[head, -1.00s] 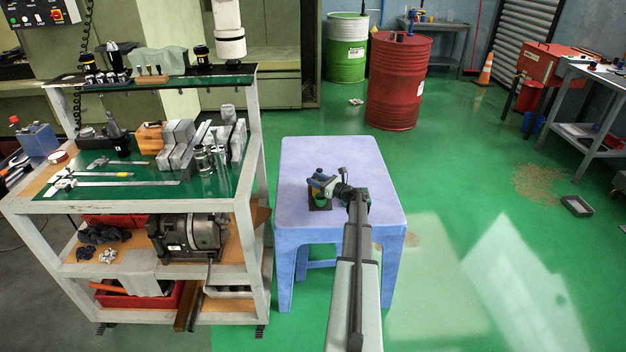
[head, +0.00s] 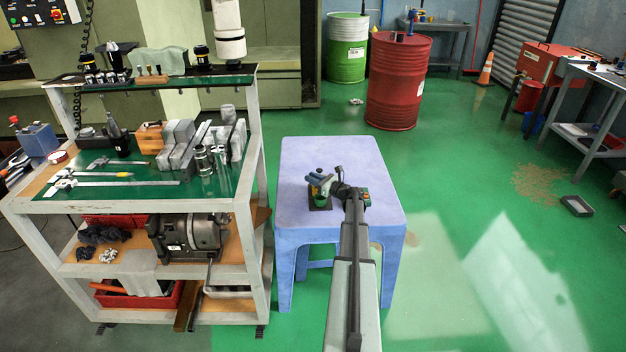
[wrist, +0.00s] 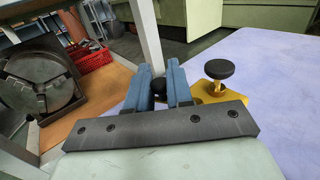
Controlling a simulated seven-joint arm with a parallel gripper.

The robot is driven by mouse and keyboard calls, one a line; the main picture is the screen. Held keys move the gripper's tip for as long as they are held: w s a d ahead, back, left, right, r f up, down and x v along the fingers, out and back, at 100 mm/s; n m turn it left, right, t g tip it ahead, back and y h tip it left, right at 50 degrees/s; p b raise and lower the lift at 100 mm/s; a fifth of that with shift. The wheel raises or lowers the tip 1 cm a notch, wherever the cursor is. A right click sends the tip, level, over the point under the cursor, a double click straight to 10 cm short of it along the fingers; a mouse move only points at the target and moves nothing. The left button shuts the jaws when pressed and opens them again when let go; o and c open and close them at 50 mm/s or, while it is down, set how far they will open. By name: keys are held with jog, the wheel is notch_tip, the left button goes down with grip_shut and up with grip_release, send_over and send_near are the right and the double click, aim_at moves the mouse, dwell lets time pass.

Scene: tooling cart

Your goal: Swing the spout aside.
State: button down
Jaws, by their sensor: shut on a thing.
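A small fixture with a yellow brass-coloured body (wrist: 205,101) and a round black knob (wrist: 219,70) stands on the blue stool. In the head view the fixture shows as a dark base (head: 320,204) with a green part, partly covered by my gripper. My gripper (head: 316,183) reaches in from the right over it. In the wrist view the blue fingers of my gripper (wrist: 158,84) are shut on a part with a round black end, seen between them. This looks like the spout, but the fingers hide most of it.
The blue stool (head: 300,158) has a clear top around the fixture. A loaded tool cart (head: 244,205) stands close on the left.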

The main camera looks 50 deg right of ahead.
jog(key=shift+h, duration=0.3)
jog(key=shift+w+m+h, duration=0.25)
jog(key=shift+m+h, duration=0.75)
jog(key=shift+h, duration=0.2)
jog(key=shift+w+d+m+g+h, duration=0.1)
jog(key=shift+w+m+g+h, duration=0.1)
jog(key=shift+m+h, duration=0.5)
jog(key=shift+w+d+m+g+h, duration=0.15)
jog(key=shift+m+h, duration=0.3)
jog(key=shift+h, duration=0.6)
jog(key=shift+w+d+m+g+h, duration=0.1)
jog(key=shift+m+g+h, duration=0.15)
jog(key=shift+m+h, duration=0.45)
jog(key=shift+d+h, duration=0.1)
jog(key=shift+h, duration=0.35)
jog(key=c, duration=1.1)
grip_release()
jog(key=v, duration=1.3)
jog(key=shift+s+a, duration=0.2)
jog(key=shift+s, duration=0.15)
